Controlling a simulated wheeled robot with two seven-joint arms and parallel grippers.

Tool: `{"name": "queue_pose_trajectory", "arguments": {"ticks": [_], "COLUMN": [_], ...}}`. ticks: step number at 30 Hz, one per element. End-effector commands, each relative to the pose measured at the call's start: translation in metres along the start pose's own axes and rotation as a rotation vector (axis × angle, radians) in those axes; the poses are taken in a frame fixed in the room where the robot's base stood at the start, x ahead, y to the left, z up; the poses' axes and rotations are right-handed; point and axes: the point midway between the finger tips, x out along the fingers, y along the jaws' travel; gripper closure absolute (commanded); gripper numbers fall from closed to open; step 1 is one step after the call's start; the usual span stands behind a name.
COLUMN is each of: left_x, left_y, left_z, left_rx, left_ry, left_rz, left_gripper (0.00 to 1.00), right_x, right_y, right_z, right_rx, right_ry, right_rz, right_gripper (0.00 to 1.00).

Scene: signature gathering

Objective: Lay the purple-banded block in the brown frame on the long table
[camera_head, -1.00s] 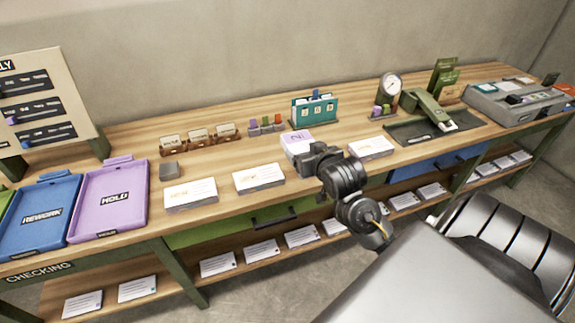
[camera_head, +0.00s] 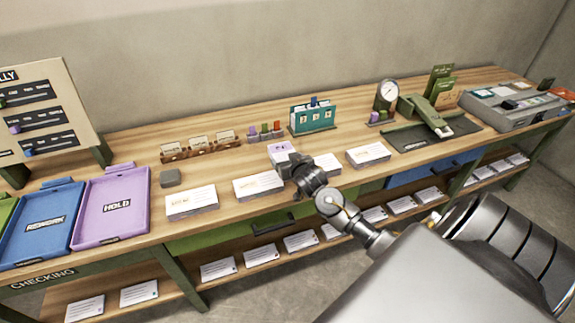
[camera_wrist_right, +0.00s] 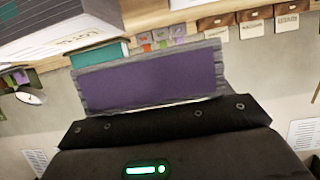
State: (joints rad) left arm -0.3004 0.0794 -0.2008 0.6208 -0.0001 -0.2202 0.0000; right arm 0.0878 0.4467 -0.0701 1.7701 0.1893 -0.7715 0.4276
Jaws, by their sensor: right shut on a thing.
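The purple-banded block (camera_head: 281,153) is pale with a purple patch in the head view. In the right wrist view its broad purple face with a grey border (camera_wrist_right: 150,80) fills the middle. My right gripper (camera_head: 291,163) is shut on it over the long table (camera_head: 235,160), behind the front row of paper stacks. Its height above the tabletop is hard to tell. I cannot pick out the brown frame for certain; a brown rack (camera_head: 201,151) with several cards stands further left at the back. My left gripper is not in view.
Paper stacks (camera_head: 258,187) line the front edge. A grey block (camera_head: 170,178), a purple HOLD tray (camera_head: 140,208) and a blue REWORK tray (camera_head: 73,212) are at left. A teal card holder (camera_head: 312,118) stands behind the gripper. Bare wood lies between rack and stacks.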

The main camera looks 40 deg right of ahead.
Motion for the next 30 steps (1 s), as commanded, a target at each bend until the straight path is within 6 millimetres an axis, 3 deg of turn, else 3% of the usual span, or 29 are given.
{"name": "queue_pose_trajectory", "arguments": {"ticks": [6,28,29,30], "left_x": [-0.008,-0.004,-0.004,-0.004], "left_y": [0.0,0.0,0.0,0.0], "left_z": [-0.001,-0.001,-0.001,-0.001], "left_rx": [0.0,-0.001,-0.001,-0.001], "left_ry": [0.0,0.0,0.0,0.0], "left_rz": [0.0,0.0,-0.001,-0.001], "left_gripper": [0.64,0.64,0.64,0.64], "right_x": [0.007,0.011,0.011,0.011], "right_y": [0.0,0.0,0.0,0.0], "right_z": [0.019,0.03,0.031,0.031], "right_rx": [-0.001,0.0,-0.001,-0.001], "right_ry": [-0.001,0.0,-0.002,-0.002], "right_rz": [0.001,0.001,0.001,0.001], "right_gripper": [0.53,0.53,0.22,0.16]}}
